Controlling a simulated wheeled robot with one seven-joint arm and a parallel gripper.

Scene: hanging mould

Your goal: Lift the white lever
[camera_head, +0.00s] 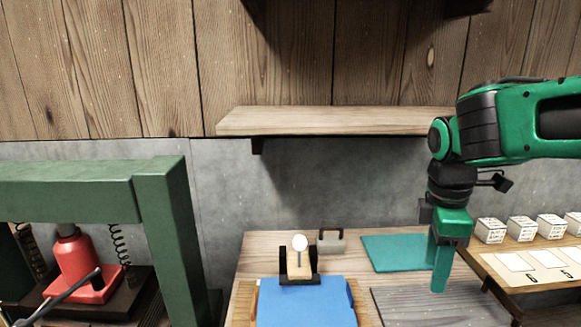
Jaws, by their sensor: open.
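The fingers partly overlap each other in this view.
A wooden shelf (335,121) juts from the wall above the lever. A green press frame (172,240) with a red jack (75,265) stands at left. A teal mat (390,253) and a grey board (400,306) lie on the table. Several white boxes (521,229) line the right.

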